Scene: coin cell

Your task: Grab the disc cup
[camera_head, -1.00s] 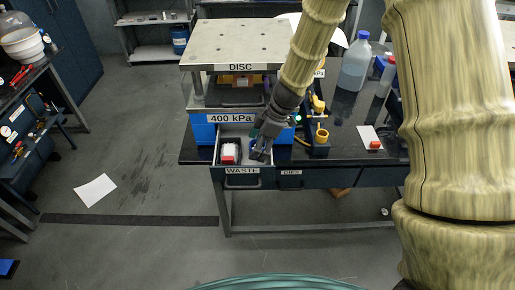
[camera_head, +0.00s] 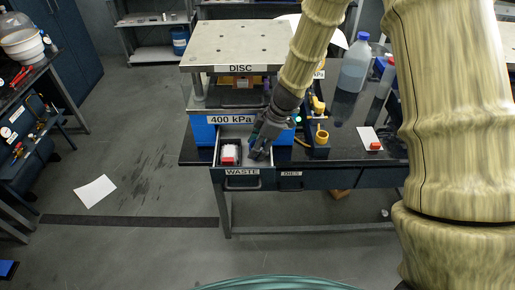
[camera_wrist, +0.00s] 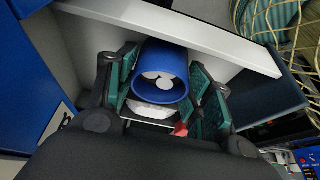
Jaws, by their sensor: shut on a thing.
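The disc cup (camera_wrist: 163,62) is a blue round cup with a few small white discs inside. It sits between the green finger pads of my gripper (camera_wrist: 162,88), which is shut on it. In the head view my gripper (camera_head: 260,149) is at the right side of the open WASTE drawer (camera_head: 243,181). The cup is mostly hidden there by the fingers, and I cannot tell whether it touches the drawer floor.
A red and white box (camera_head: 229,154) lies in the left of the drawer. The press (camera_head: 238,45) marked DISC and 400 kPa stands behind. A yellow-topped device (camera_head: 320,137) stands to the right, with a large bottle (camera_head: 355,66) farther back.

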